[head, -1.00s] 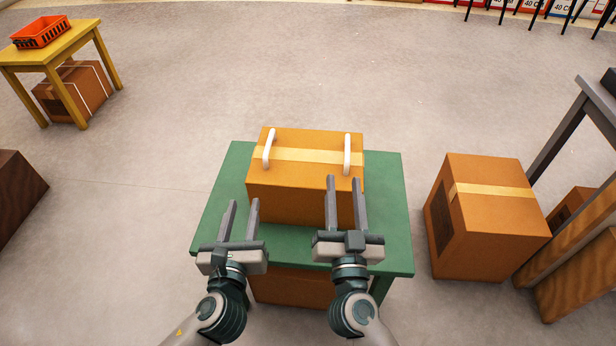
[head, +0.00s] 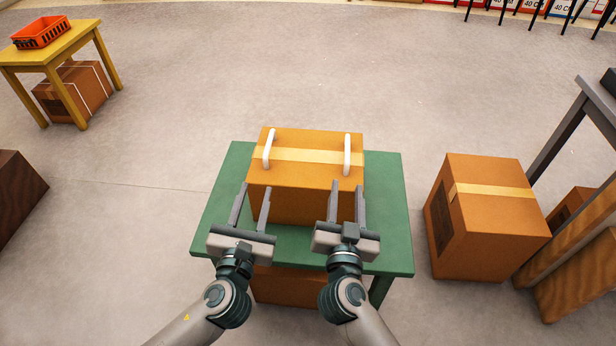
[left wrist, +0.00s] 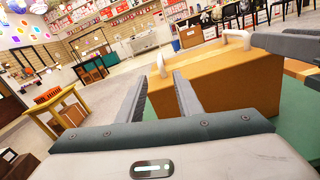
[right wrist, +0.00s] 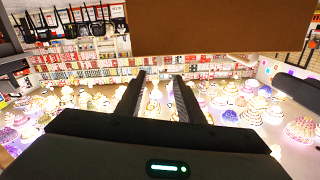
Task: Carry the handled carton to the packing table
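The handled carton (head: 308,171), an orange-brown box with a pale tape strip and two white handles (head: 268,150) (head: 347,154) on top, sits on a green table (head: 385,215). In the head view my left gripper (head: 252,188) is open and empty at the carton's near left corner. My right gripper (head: 347,184) is open and empty at the near right part of the front face. The left wrist view shows the carton (left wrist: 215,85) beyond the open fingers. The right wrist view shows the carton (right wrist: 210,25) at the top, with nothing between the fingers. Which table is the packing table is unclear.
A yellow table (head: 60,42) with an orange basket (head: 40,32) stands far left, a strapped box (head: 85,88) beneath it. A large carton (head: 485,220) stands on the floor right of the green table, near a grey table (head: 555,130). The floor behind is clear.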

